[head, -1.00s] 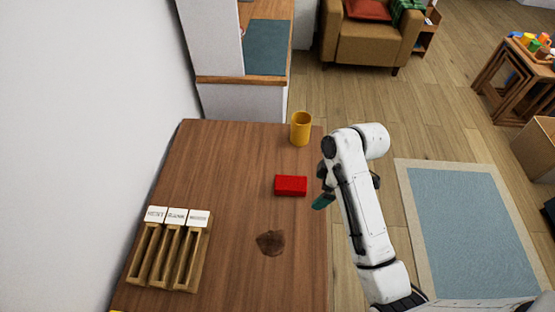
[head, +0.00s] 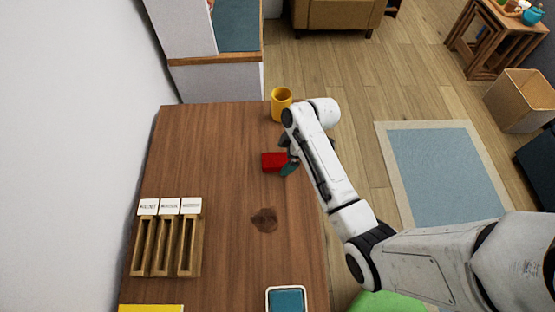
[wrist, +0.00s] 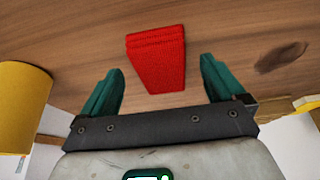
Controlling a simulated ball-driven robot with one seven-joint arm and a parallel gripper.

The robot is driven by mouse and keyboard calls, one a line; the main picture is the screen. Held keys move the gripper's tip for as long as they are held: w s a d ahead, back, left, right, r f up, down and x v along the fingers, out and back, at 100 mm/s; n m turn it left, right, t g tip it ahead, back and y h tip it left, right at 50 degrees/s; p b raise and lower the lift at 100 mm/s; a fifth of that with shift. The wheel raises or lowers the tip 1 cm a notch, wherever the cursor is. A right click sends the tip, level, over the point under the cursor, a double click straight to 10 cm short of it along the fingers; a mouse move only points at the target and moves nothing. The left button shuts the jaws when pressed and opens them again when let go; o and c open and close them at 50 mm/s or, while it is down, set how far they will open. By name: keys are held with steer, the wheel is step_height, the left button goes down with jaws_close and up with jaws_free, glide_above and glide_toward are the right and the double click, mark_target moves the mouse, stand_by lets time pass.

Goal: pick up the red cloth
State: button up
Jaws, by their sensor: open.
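The red cloth (head: 274,162) is a folded block lying on the wooden table (head: 210,165) near its right edge. In the wrist view the red cloth (wrist: 157,60) shows ahead, between the lines of the two teal fingers. My gripper (head: 288,165) is beside the cloth on its right and covers part of it in the head view. In the wrist view my gripper (wrist: 163,85) is open with nothing held between the fingers. Whether a finger touches the cloth I cannot tell.
A yellow cup (head: 281,105) stands behind the cloth; it also shows at the left of the wrist view (wrist: 22,105). A dark stain (head: 264,220) marks the table in front. A slotted wooden organizer (head: 168,245) stands left. The table between organizer and cloth is clear.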

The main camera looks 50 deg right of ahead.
steer(key=shift+w+a+f, duration=0.15)
steer(key=shift+a+f, duration=0.05)
steer(key=shift+f, duration=0.45)
steer(key=shift+c, duration=0.4)
steer(key=c, duration=1.1)
